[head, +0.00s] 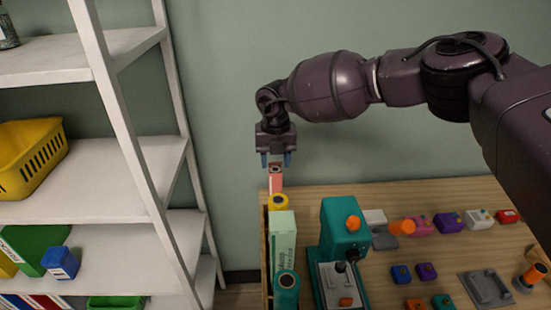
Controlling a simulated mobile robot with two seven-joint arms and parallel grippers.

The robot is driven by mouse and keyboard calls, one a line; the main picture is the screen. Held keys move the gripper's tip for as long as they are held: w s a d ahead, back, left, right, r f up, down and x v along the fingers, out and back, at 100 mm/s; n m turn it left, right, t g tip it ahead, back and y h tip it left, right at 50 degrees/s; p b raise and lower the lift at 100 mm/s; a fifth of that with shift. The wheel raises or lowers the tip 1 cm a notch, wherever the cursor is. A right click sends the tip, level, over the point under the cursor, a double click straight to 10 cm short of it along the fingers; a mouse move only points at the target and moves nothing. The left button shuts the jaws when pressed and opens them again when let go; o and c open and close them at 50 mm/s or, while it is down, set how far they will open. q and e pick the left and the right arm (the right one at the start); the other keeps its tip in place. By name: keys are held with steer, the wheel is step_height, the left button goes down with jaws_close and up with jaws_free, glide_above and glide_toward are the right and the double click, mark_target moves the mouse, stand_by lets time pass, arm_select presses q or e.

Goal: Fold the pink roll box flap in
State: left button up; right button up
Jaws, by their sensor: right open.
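A narrow pink piece (276,182), apparently the pink roll box or its flap, stands upright at the far left corner of the wooden table. Its top shows a dark mark near the fingers. My right gripper (277,161) points down right over it, with its blue-tipped fingers apart. The fingers are at the piece's top end; I cannot tell whether they touch it. My left gripper is out of view.
A teal machine (344,228) stands to the right, with several small coloured blocks beyond. White shelves (100,170) stand to the left.

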steer(key=shift+c, duration=0.3)
steer(key=c, duration=0.6)
steer(key=shift+o, duration=0.2)
steer(key=shift+s+f+t+p, duration=0.1)
steer(key=shift+s+t+p, duration=0.05)
steer(key=shift+t+p, duration=0.3)
steer(key=shift+s+d+f+t, duration=0.1)
steer(key=shift+s+f+t, duration=0.15)
steer(key=shift+t, duration=0.4)
steer(key=shift+s+f+t+b, duration=0.2)
steer(key=shift+f+t+b, duration=0.15)
steer(key=shift+t+b, duration=0.65)
steer(key=o, duration=0.6)
steer(key=shift+r, duration=0.15)
steer(key=v, duration=1)
steer(key=shift+s+r, duration=0.15)
steer(key=shift+r, duration=0.1)
